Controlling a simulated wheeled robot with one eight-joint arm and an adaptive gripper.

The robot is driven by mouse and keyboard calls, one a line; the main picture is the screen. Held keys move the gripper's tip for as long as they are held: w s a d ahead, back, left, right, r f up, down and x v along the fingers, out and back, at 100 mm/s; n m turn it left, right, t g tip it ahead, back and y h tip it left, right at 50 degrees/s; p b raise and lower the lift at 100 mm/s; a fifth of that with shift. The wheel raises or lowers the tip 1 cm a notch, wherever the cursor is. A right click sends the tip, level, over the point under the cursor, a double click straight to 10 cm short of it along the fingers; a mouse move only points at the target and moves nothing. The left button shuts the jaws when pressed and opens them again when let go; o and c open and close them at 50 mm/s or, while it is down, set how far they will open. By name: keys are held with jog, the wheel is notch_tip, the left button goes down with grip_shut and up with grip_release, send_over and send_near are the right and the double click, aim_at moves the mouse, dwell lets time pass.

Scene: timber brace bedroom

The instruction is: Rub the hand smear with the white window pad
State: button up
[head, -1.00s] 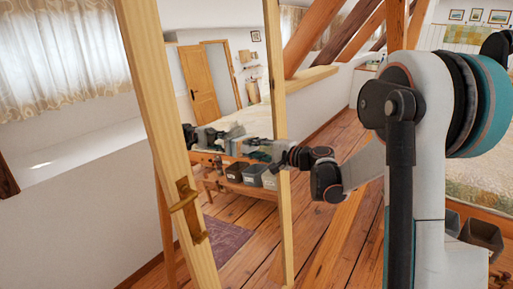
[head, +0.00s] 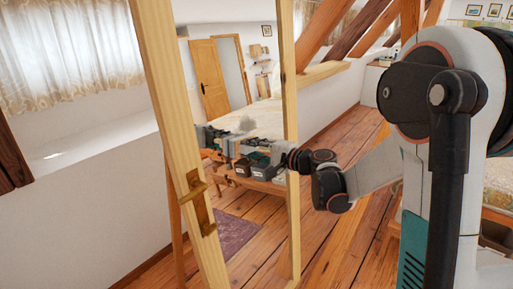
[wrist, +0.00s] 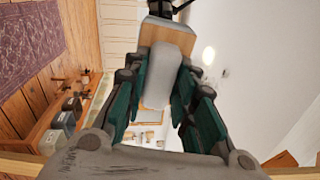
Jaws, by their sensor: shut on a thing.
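My gripper (wrist: 160,95) is shut on the white window pad (wrist: 158,75), a pale block with its teal fingers on either side in the wrist view. A tan block shows beyond the pad. A faint pale grey patch (head: 247,123) just above the gripper looks like the hand smear. Whether the pad touches the pane cannot be told.
The pane's pale wooden frame (head: 171,125) has a brass handle (head: 198,200) on its left post. A white wall and curtained window lie left.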

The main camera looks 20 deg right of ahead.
aim_at(240, 139)
jog(key=shift+s+a, duration=0.35)
jog(key=shift+a, duration=0.2)
jog(key=shift+w+a+r+p, duration=0.1)
jog(key=shift+w+r+p, duration=0.05)
jog(key=shift+r+p, duration=1.15)
jog(key=shift+w+d+r+b, duration=0.1)
jog(key=shift+w+d+b, duration=0.15)
jog(key=shift+w+d, duration=0.4)
jog(key=shift+w+d+r+b, duration=0.1)
jog(key=shift+w+d+b, duration=0.2)
jog(key=shift+d, duration=0.6)
jog(key=shift+w+d+r+p, duration=0.95)
jog(key=shift+w+d+r, duration=0.6)
jog(key=shift+w+d, duration=2.3)
jog(key=shift+s+a, duration=1.55)
jog(key=shift+a, duration=0.3)
jog(key=shift+s+a, duration=1.5)
jog(key=shift+a, duration=0.3)
jog(key=shift+s+a, duration=1.55)
jog(key=shift+a, duration=0.3)
